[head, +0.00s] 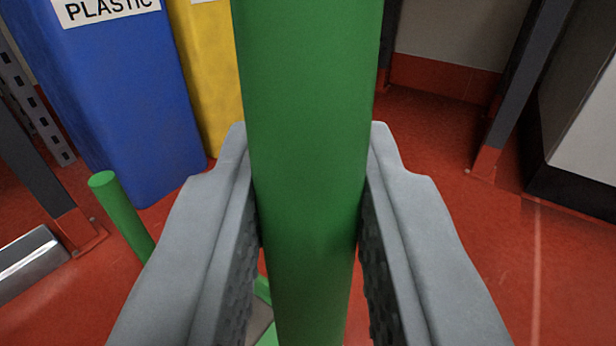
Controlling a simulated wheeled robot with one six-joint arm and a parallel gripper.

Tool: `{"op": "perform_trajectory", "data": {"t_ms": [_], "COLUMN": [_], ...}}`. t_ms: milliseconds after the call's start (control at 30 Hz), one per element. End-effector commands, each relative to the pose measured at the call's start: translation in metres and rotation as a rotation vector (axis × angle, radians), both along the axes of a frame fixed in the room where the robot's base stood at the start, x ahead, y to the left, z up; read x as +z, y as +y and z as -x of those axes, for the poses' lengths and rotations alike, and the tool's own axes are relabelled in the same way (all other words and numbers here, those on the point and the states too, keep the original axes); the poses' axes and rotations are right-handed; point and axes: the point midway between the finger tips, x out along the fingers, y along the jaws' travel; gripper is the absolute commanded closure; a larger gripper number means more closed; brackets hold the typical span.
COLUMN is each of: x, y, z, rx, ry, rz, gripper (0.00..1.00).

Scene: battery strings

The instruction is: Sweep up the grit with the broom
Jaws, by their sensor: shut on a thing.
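A thick green handle (308,130) runs upright through the middle of the head view, between the grey fingers of my gripper (309,205). My gripper is shut on this handle, which looks like the broom's. The handle leaves the picture at the top and bottom. A second, thinner green stick (122,215) stands tilted at the lower left, apart from my gripper. A bit of green and grey shows low behind the handle; I cannot tell what it belongs to. The broom head and any grit are not visible.
A blue bin (115,95) labelled PLASTIC and a yellow bin (208,75) stand at the back left. Dark rack posts (520,85) rise at both sides. A pale box (585,115) is at the right. Red floor (470,230) is clear at the right.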

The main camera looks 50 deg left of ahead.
Motion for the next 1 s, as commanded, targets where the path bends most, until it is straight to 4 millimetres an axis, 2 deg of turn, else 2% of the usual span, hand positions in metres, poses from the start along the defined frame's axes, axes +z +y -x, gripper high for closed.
{"op": "perform_trajectory", "data": {"t_ms": [267, 1000], "x": [0.01, 0.006], "y": [-0.004, -0.089], "z": [-0.002, -0.022], "rx": [-0.001, -0.001], "ry": [-0.001, -0.002], "rz": [-0.001, -0.001], "gripper": [1.0, 1.0]}}
